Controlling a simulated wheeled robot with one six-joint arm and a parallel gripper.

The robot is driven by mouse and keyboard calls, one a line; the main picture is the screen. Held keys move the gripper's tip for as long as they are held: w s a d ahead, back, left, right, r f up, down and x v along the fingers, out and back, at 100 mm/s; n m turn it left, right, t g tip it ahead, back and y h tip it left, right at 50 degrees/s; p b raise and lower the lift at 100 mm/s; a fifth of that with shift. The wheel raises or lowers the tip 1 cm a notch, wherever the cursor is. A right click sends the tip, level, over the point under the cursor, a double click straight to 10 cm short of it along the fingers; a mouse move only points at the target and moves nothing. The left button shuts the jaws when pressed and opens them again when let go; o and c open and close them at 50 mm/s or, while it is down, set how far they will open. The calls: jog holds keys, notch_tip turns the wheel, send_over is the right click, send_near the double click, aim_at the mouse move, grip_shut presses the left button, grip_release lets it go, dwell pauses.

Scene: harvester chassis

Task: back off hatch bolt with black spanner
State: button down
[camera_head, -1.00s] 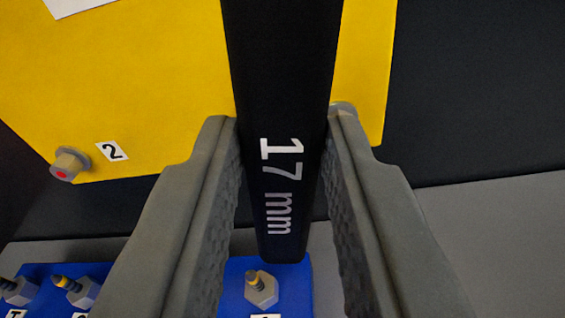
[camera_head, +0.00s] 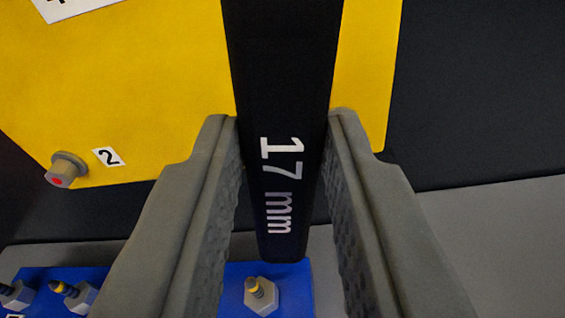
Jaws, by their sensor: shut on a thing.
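The black spanner (camera_head: 283,60), marked "17 mm" in white, is between the two grey fingers of my gripper (camera_head: 283,130), which is shut on it. Its shaft runs up out of the top of the picture, so its far end is out of view. Its near end tapers to a blunt tip below the marking. Behind it is a yellow hatch panel (camera_head: 120,70). A bolt with a red-dotted head (camera_head: 66,169) sits at the panel's lower left corner, beside a label "2" (camera_head: 109,157). The spanner's shaft hides part of the panel.
Below the panel, a blue block (camera_head: 235,275) carries bolts with yellow-marked shanks, one bolt (camera_head: 262,296) just below the spanner's tip and others (camera_head: 75,295) at lower left. A dark wall (camera_head: 470,90) lies right of the panel, above a bare grey surface (camera_head: 500,240).

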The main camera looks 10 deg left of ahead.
jog(key=shift+w, duration=0.7)
jog(key=shift+d+n, duration=1)
jog(key=shift+d, duration=0.5)
jog(key=shift+d+r+n, duration=0.1)
jog(key=shift+d+n, duration=0.9)
jog(key=shift+d, duration=0.45)
jog(key=shift+d+r+n+h, duration=0.25)
jog(key=shift+d+n, duration=0.25)
jog(key=shift+d, duration=0.2)
jog(key=shift+d+r+n+h, duration=0.25)
jog(key=shift+d+n, duration=0.25)
jog(key=shift+d, duration=0.2)
jog(key=shift+w+d, duration=0.1)
